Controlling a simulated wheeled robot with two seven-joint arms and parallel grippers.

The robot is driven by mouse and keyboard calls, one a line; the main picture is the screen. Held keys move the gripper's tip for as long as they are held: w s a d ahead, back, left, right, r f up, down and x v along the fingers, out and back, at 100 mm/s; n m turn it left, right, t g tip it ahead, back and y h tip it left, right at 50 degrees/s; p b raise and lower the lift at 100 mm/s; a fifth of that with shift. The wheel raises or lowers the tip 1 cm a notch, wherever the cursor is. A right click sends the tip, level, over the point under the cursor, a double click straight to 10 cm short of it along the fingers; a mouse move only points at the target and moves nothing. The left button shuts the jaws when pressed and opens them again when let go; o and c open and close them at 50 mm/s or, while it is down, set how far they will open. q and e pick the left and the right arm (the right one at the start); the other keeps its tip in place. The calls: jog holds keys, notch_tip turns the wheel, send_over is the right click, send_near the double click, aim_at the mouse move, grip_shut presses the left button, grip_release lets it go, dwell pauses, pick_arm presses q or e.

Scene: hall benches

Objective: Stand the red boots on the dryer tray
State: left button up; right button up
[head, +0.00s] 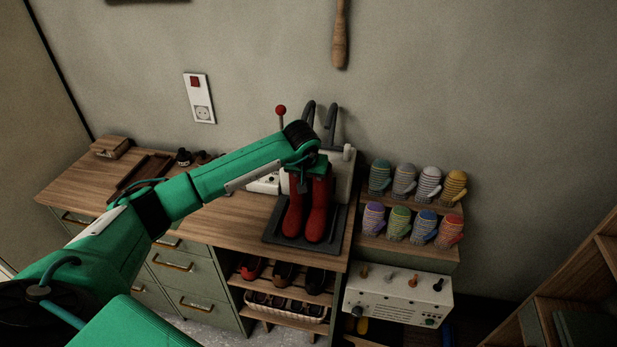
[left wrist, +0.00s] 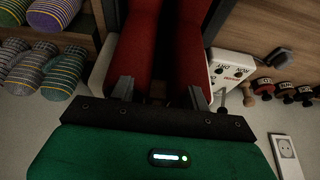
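The pair of red boots (head: 305,212) stands upright, side by side, on the dark dryer tray (head: 339,236). My left gripper (head: 308,166) is at the tops of the boots, reaching in from the left. In the left wrist view the boots' red shafts (left wrist: 138,48) rise from between and beyond my two grey fingers, which are spread apart. My left gripper (left wrist: 160,92) is close to the shafts, but whether the fingers press on them is not clear. The boot tops are partly hidden by the gripper. My right gripper is not in view.
A white dryer unit (head: 344,180) with dark curved pipes and a red-knobbed lever stands behind the boots. Striped mittens (head: 404,180) fill a rack on the right. Shoes (head: 285,274) sit on shelves below.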

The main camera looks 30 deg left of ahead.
pick_arm(q)
jog(key=shift+r, duration=0.2)
jog(key=b+v, duration=0.4)
jog(key=v, duration=0.8)
